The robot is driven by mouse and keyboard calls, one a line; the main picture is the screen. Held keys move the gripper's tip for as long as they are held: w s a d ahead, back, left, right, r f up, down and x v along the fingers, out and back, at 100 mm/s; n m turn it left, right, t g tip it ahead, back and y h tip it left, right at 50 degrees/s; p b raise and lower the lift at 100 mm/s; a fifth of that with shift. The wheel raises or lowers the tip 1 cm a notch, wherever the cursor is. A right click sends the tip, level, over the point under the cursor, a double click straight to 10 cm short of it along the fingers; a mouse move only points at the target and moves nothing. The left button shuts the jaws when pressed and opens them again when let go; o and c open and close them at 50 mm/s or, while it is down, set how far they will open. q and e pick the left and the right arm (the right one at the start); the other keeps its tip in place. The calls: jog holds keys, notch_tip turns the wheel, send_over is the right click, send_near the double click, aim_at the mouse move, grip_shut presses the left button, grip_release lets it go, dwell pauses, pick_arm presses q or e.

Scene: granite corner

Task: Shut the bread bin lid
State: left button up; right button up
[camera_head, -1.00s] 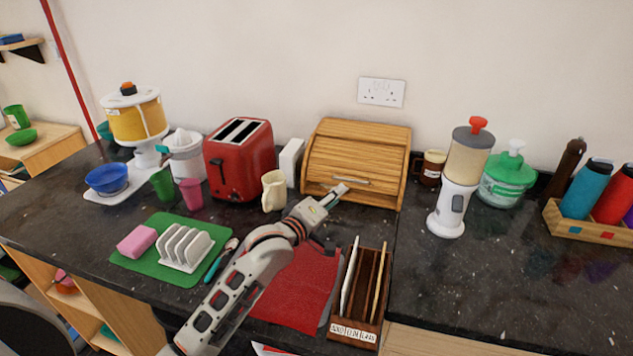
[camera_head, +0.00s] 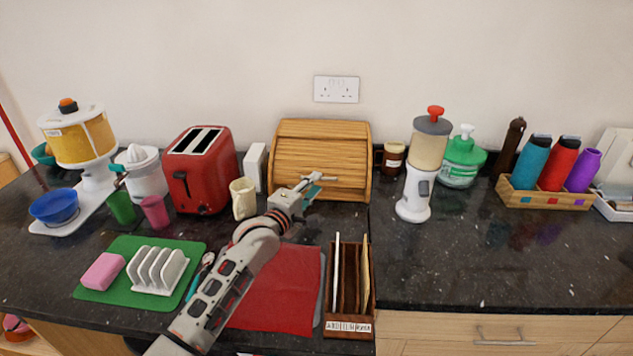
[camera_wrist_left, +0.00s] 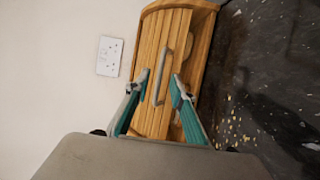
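The wooden bread bin (camera_head: 284,130) stands against the wall, with a slatted roll-top lid (camera_head: 320,153). In the left wrist view, the lid (camera_wrist_left: 150,50) is drawn mostly across the front. A gap at its lower edge shows the dark inside and a tan thing (camera_wrist_left: 187,45), partly hidden. The lid's grey bar handle (camera_wrist_left: 160,88) lies between the finger lines of my left gripper (camera_wrist_left: 160,82). That gripper is open and empty, with its fingers apart. In the head view, my left gripper (camera_head: 312,187) is in front of the lid's lower part; contact cannot be told. My right gripper is out of view.
A red toaster (camera_head: 200,170) and cream jug (camera_head: 243,198) stand left of the bin; a brown jar (camera_head: 394,156) and blender (camera_head: 416,180) stand right. A wooden rack (camera_head: 348,300) and red cloth (camera_head: 280,290) lie in front. The right counter front is clear.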

pick_arm(q)
jog(key=shift+x, duration=1.3)
grip_shut()
jog(key=shift+s+f, duration=0.25)
jog(key=shift+f, duration=0.45)
jog(key=shift+s+f, duration=0.25)
jog(key=shift+f, duration=0.45)
jog(key=shift+s+f, duration=0.25)
jog(key=shift+f, duration=0.45)
grip_release()
